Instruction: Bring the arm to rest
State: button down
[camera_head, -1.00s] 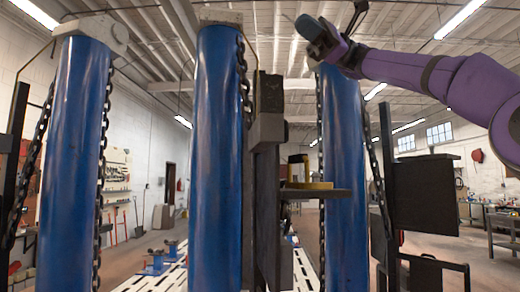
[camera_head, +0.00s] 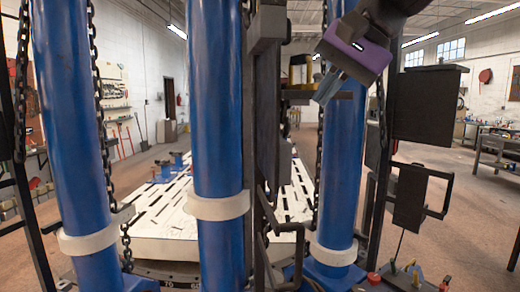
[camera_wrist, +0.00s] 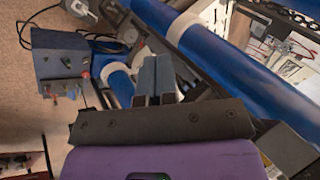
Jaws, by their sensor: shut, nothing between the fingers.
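My gripper (camera_head: 326,86) hangs at the upper right of the head view, with its purple hand tilted and its fingers pointing down and left. It is in front of the right blue post (camera_head: 342,170). In the wrist view, the fingers of my gripper (camera_wrist: 156,72) are together in the middle, and nothing shows between them. Blue posts with white collars lie behind the fingers there. The gap between the fingers and the post cannot be told.
Other blue posts (camera_head: 214,110) with chains (camera_head: 97,110) stand close in front. A white slotted platform (camera_head: 170,215) lies behind them. A dark panel (camera_head: 425,105) stands at the right. A control box (camera_wrist: 62,62) shows in the wrist view.

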jog(key=s+d+f+n+t+h, duration=0.1)
jog(key=s+d+f+h, duration=0.2)
jog(key=s+d+f, duration=0.4)
jog(key=s+d+f+n+h, duration=0.2)
jog(key=s+d+f, duration=0.5)
jog(key=d+f, duration=0.5)
jog(key=shift+d+f+t+h, duration=0.4)
jog(key=shift+d+h, duration=0.1)
jog(key=shift+d, duration=0.05)
